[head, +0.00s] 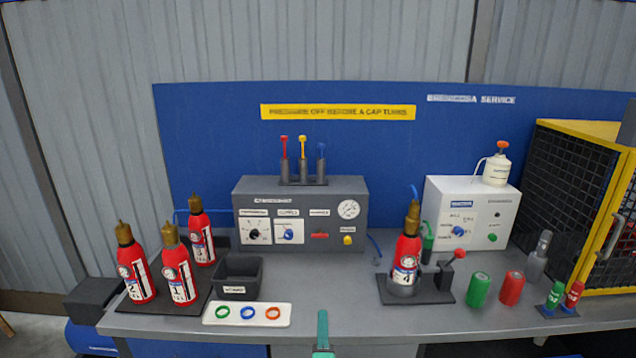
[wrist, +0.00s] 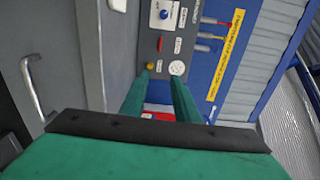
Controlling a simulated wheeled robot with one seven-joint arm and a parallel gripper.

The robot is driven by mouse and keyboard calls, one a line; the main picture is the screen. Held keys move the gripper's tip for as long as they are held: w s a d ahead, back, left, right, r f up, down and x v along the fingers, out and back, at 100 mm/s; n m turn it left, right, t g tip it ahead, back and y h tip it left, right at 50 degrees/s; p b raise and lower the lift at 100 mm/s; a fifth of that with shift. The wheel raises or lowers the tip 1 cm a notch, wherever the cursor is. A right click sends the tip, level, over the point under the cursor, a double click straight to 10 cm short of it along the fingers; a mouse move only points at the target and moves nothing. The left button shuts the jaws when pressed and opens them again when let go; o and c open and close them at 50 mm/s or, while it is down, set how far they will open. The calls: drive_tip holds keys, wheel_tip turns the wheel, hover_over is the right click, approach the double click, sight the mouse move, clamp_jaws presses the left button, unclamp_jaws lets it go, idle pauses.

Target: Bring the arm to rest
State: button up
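My gripper (head: 322,318) shows at the bottom middle of the head view, in front of the bench's front edge. In the wrist view its two green fingers (wrist: 161,76) stand apart with nothing held between them. A patch of red and white shows between and beyond the fingers, too partly hidden to name surely. The wrist camera looks toward the dark grey control box (head: 300,215), whose gauge and yellow knob appear near the fingertips. The rest of my arm is mostly out of sight.
The bench (head: 330,318) holds several red extinguishers, one, number 4 (head: 407,255), on a dark stand. A white tray (head: 246,314) with three rings lies near the front edge, beside a black bin (head: 238,281). Green (head: 478,289) and red (head: 511,288) cylinders stand right. A yellow-framed cage (head: 585,200) bounds the right.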

drive_tip(key=s+d+f+n, duration=0.1)
drive_tip(key=s+f+n, duration=0.3)
drive_tip(key=s, duration=0.5)
drive_tip(key=s+d+f+n+g, duration=0.15)
drive_tip(key=s+f+n, duration=0.25)
drive_tip(key=s, duration=0.4)
drive_tip(key=s+d+f+n, duration=0.2)
drive_tip(key=s+f+n, duration=0.25)
drive_tip(key=s, duration=0.45)
drive_tip(key=s+a+r+n, duration=0.1)
drive_tip(key=s+a+n, duration=0.1)
drive_tip(key=s, duration=0.9)
drive_tip(key=s+a+r+n+g, duration=0.1)
drive_tip(key=s+a+r+n, duration=0.1)
drive_tip(key=s, duration=1)
drive_tip(key=shift+s+a+n, duration=0.2)
drive_tip(key=shift+a+n, duration=0.6)
drive_tip(key=shift+n, duration=0.05)
